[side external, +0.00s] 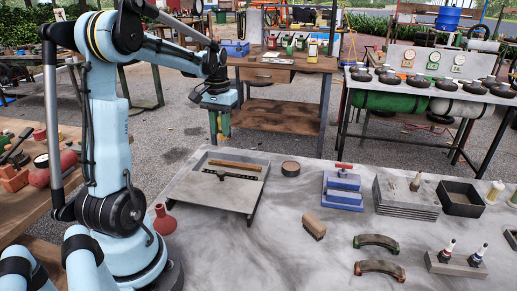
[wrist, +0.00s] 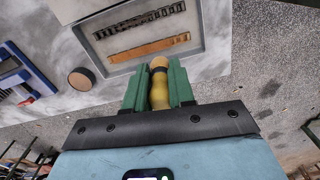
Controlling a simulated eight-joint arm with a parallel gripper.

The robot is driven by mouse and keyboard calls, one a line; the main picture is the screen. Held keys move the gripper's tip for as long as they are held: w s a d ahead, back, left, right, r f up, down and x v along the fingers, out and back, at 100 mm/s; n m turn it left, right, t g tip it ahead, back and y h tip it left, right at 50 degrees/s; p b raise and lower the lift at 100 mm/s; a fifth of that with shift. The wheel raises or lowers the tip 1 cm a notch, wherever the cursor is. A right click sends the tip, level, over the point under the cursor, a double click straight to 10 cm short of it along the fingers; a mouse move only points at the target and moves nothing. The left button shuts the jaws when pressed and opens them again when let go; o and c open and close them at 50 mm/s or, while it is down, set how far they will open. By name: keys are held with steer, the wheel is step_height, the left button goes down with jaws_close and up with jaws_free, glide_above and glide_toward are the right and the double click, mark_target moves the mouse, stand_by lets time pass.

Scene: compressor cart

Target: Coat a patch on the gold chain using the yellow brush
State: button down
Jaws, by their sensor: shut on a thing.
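My gripper (side external: 220,138) hangs pointing down above the back edge of a grey tray (side external: 190,190). In the wrist view its green fingers (wrist: 157,85) are shut on the yellow brush (wrist: 158,93), whose rounded tan end shows between them. The bristles cannot be made out. The gold chain (side external: 236,165) lies straight in the tray, and it also shows in the wrist view (wrist: 150,48). A dark chain (wrist: 140,22) lies alongside it. The brush appears apart from both chains, beyond the gold chain's side of the tray.
A round brown-topped tin (side external: 290,169) stands just right of the tray. Bare tabletop lies in front of the tray.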

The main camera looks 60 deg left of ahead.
steer(key=shift+n, duration=0.6)
steer(key=shift+s+a+f, duration=0.5)
steer(key=shift+a+f, duration=0.25)
steer(key=shift+f, duration=0.6)
steer(key=shift+s+a+f, duration=0.45)
steer(key=shift+a+f, duration=0.3)
steer(key=shift+f, duration=0.65)
steer(key=shift+s+a+f, duration=0.5)
steer(key=shift+a+f, duration=0.25)
steer(key=shift+f, duration=0.6)
steer(key=shift+w+d+f, duration=0.35)
steer(key=shift+f, duration=0.1)
steer(key=shift+w+d+f, duration=0.1)
steer(key=shift+w+d, duration=0.95)
steer(key=shift+s+a, duration=1.45)
step_height(320, 180, up, 8)
